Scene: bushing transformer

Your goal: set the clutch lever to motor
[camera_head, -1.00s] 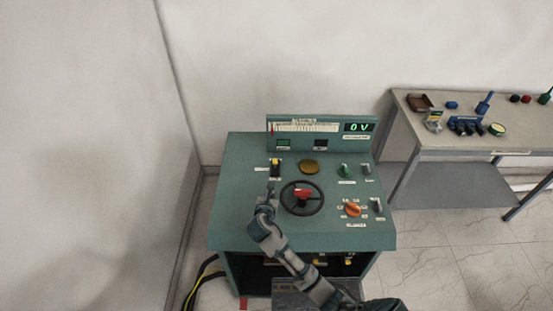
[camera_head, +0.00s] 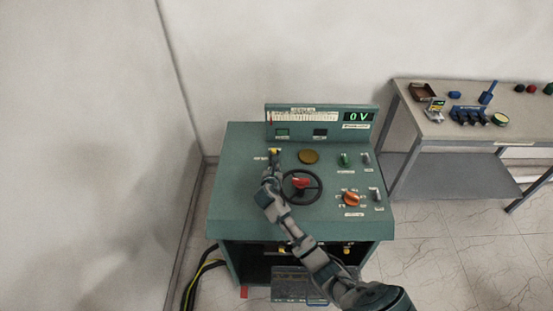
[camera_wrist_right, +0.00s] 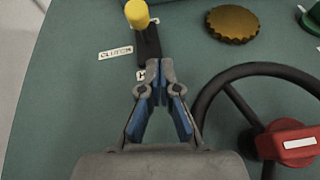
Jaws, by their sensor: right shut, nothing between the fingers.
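The clutch lever (camera_wrist_right: 138,16) has a yellow knob and stands over a dark slot next to a label reading CLUTCH (camera_wrist_right: 115,53) in the right wrist view. In the head view the yellow knob (camera_head: 275,151) shows at the upper left of the green console (camera_head: 240,205). My right gripper (camera_wrist_right: 160,66) is shut and empty. Its fingertips are at the near end of the dark slot, on the near side of the knob; I cannot tell if they touch. In the head view my right gripper (camera_head: 272,166) covers the slot. My left gripper is not in view.
A black handwheel with a red hub (camera_head: 301,183) is right of my gripper. A display (camera_head: 359,117) reads 0 V. A side table (camera_head: 450,135) stands right.

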